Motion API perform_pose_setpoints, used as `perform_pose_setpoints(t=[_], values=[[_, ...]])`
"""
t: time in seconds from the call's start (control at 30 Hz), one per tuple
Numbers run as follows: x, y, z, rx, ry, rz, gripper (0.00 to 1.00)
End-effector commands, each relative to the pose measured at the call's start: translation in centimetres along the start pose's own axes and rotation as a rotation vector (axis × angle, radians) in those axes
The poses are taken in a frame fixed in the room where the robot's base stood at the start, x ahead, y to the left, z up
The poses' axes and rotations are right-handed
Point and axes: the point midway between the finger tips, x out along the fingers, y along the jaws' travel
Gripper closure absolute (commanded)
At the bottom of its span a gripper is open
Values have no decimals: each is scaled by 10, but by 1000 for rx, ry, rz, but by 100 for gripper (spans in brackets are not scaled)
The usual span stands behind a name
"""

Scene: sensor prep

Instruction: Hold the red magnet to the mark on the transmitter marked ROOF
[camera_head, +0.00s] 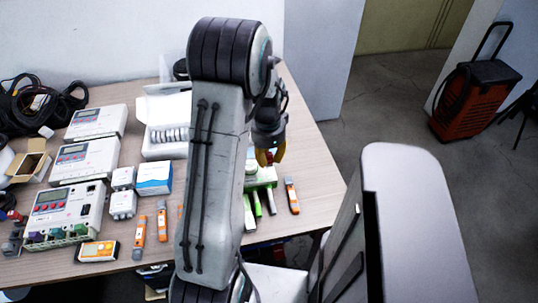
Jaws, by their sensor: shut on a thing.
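My gripper (270,156) hangs over the right part of the table with yellow fingertips pointing down. It is shut on a small red thing (273,153) that looks like the red magnet; the fingers hide most of it. Just below is a pale block (262,177) with green-and-white sticks in front, partly hidden by my arm. Two small white box units (123,178) (122,204) stand left of my arm and could be transmitters. No ROOF label or mark is readable, so I cannot tell which one is marked. Whether the red thing touches anything is also unclear.
The wooden table (310,160) holds white controllers (86,160), a blue-and-white box (154,177), an open white carton (165,115), an orange meter (97,251) and orange-grey tools (292,195). Black cables (40,105) lie at the back left. A red-orange machine (478,95) stands on the floor.

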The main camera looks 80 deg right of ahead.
Motion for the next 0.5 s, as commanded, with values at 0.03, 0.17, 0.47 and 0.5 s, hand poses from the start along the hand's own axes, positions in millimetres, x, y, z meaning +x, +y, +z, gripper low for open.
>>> perform_pose_setpoints(t=[0.03, 0.17, 0.47, 0.5], values=[[1, -1, -1, -7, 3, -4, 100], [4, -1, -1, -18, 3, -5, 100], [19, 0, 0, -18, 3, -4, 100], [22, 0, 0, -18, 3, -4, 100]])
